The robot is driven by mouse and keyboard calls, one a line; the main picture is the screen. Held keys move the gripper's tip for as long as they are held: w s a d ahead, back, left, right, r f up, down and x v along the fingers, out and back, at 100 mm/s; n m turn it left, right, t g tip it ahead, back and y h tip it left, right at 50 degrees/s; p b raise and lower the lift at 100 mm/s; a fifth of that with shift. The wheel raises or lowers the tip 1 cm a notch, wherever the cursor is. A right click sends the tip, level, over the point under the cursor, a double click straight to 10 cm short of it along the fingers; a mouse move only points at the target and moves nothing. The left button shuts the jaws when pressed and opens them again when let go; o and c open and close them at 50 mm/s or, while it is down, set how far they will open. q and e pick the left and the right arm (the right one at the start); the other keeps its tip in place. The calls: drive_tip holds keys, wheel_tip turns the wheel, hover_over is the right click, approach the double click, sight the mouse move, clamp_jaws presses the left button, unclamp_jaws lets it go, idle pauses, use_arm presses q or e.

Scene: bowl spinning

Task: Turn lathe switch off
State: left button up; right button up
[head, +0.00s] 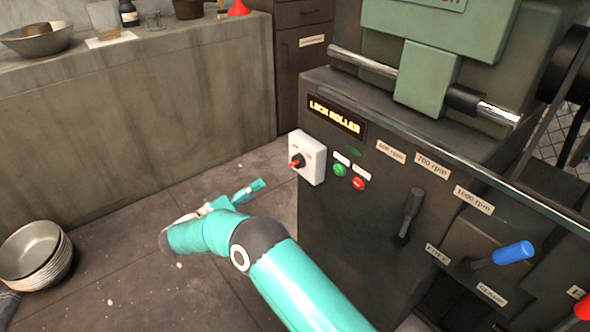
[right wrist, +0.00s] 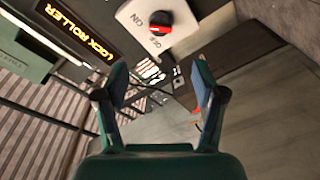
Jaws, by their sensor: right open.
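The lathe switch is a white box (head: 307,158) with a black and red rotary knob (head: 297,161) on the left part of the lathe's front panel. In the right wrist view the knob (right wrist: 152,17) is at the top, with ON and OFF printed on the plate. I cannot tell for certain which label it points to. My right gripper (head: 243,194) is left of and below the switch, apart from it. In the right wrist view its two fingers (right wrist: 160,75) are spread with nothing between them. My left gripper is not in view.
Green (head: 340,169) and red (head: 358,183) buttons sit right of the switch, below the LOCK ROLLER display (head: 336,118). A black lever (head: 409,215) and a blue-handled lever (head: 513,252) stick out farther right. Stacked bowls (head: 36,252) are at the lower left. Floor left of the lathe is mostly clear.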

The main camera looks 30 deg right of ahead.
sight(293, 165)
drive_tip(key=b+x, duration=0.2)
drive_tip(key=x, duration=1.3)
drive_tip(key=shift+d, duration=0.1)
